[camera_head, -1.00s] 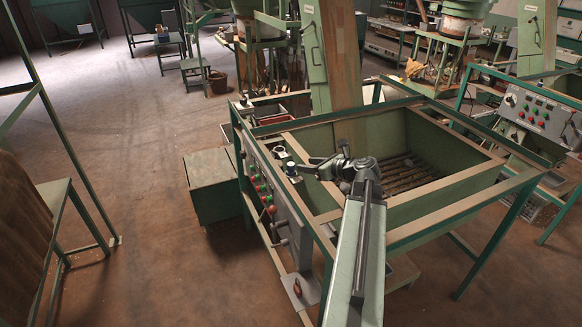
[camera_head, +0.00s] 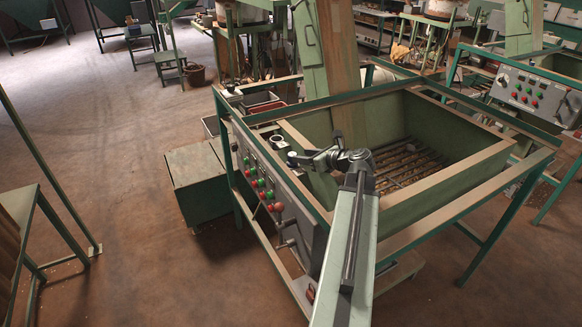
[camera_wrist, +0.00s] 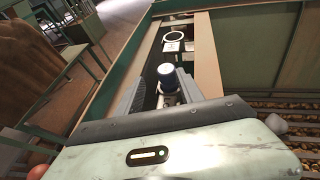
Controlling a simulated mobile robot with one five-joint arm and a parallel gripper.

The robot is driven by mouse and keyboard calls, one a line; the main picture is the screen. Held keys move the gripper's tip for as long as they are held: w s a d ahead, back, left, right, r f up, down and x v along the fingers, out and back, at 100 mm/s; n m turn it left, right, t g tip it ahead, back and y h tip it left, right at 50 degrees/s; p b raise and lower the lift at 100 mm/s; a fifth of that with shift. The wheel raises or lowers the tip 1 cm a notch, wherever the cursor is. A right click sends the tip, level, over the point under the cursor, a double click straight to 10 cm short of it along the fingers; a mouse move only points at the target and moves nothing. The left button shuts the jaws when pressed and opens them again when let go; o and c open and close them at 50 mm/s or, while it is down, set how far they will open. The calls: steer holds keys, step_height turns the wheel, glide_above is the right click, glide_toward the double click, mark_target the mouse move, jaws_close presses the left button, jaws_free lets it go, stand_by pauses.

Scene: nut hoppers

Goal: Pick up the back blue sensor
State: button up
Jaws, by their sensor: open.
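My gripper (camera_wrist: 162,85) is open, with one finger on each side of the sensor in the picture. I cannot tell whether the fingers touch it, and its lower part is partly hidden. In the head view my gripper (camera_head: 296,160) is over the hopper's left ledge and covers most of the sensor. No other blue sensor is clear to me.
A pale ring-shaped fitting (camera_wrist: 174,37) is on the ledge just beyond the sensor. The hopper (camera_head: 440,200) holds a slatted grate. A control panel (camera_head: 262,185) with buttons is on its left side. A red tray (camera_head: 266,107) is behind. Open floor lies left.

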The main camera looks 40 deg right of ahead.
mark_target(292, 154)
steer(key=shift+w+d+f+b, duration=0.2)
steer(key=shift+w+f+b, duration=0.15)
steer(key=shift+w, duration=0.25)
steer(key=shift+w+d+f+b, duration=0.2)
steer(key=shift+w+f+b, duration=0.15)
steer(key=shift+w, duration=0.25)
steer(key=b+x, duration=0.1)
steer(key=x, duration=0.3)
steer(key=shift+w+d+f+b, duration=0.15)
steer(key=shift+w+b, duration=0.05)
steer(key=shift+b, duration=0.15)
steer(key=shift+s, duration=0.1)
steer(key=shift+c, duration=0.5)
jaws_close()
